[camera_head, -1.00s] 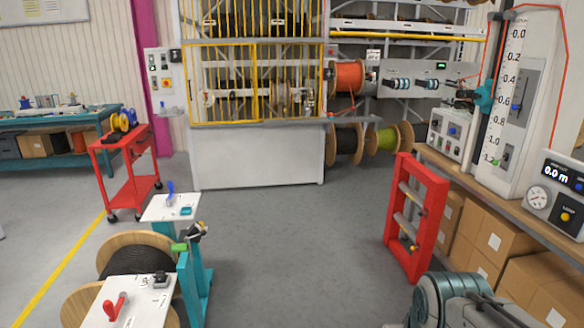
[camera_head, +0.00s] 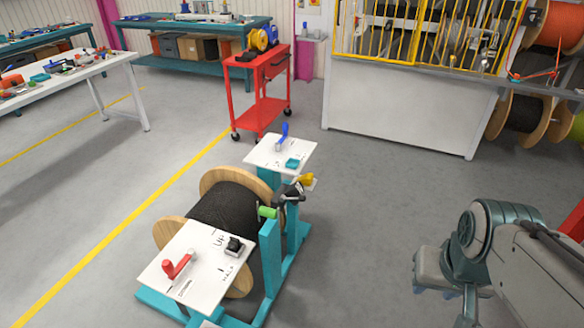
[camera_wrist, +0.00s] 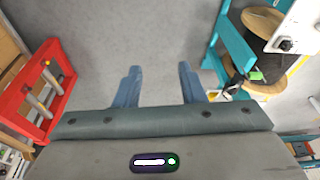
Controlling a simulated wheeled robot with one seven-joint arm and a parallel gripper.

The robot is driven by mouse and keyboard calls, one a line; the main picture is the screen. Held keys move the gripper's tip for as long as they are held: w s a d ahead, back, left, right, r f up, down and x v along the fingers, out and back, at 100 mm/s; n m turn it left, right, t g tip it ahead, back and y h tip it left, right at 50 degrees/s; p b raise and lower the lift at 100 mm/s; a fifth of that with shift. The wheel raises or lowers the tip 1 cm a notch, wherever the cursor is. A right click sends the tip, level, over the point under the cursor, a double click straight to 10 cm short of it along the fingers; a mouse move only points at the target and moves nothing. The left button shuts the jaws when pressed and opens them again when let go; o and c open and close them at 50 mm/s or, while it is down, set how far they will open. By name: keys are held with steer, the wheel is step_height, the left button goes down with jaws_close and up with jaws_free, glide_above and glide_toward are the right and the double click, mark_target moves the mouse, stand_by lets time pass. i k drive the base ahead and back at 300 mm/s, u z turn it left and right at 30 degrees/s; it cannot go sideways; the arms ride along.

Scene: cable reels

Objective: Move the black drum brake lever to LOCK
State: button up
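A white plate (camera_head: 180,292) on the teal reel stand carries a small black lever or knob (camera_head: 234,246) at its right side. A red lever (camera_head: 178,266) is on the same plate. Lettering beside them is too small to read surely, so which setting the black lever points to cannot be told. The black part also shows in the wrist view (camera_wrist: 285,44), at upper right on its white plate. My gripper (camera_wrist: 160,85) is open and empty above bare floor, its two blue-grey fingers apart. In the head view, my gripper (camera_head: 436,280) is right of the stand, well away.
A cable drum (camera_head: 225,205) with wooden flanges sits in the teal stand. A second white plate (camera_head: 270,158) bears a blue lever. A green grip (camera_head: 267,212) sticks out nearby. A red frame (camera_wrist: 62,85) stands left in the wrist view. Floor between is clear.

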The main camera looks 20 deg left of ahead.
mark_target(302, 198)
steer(key=u, duration=0.5)
steer(key=i, duration=1.55)
steer(key=u, duration=0.45)
